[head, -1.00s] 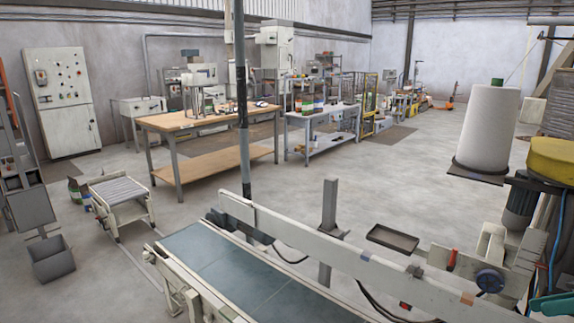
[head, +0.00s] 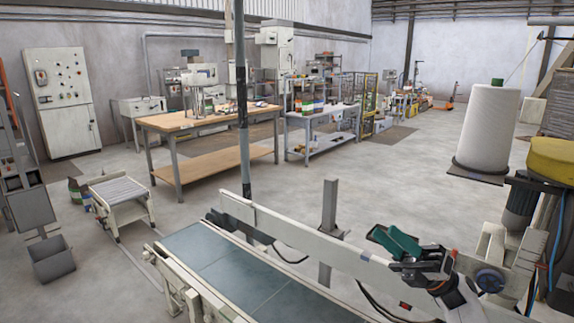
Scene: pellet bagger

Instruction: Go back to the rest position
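My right gripper (head: 396,241) shows at the lower right, over the long pale side rail of the conveyor. Its body is black, and two green pieces side by side point up and left from it, which look like its fingers. The gap between them is too unclear to tell whether they are open or shut. I see nothing clearly held. The small dark tray behind is mostly hidden by the gripper. My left gripper is not in view.
The conveyor (head: 235,267) with a blue-grey belt runs across the lower middle, with its pale rail (head: 300,232) close to my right arm. A grey post (head: 329,215) stands behind the rail. A white film roll (head: 487,128) stands at the right. Open floor lies beyond.

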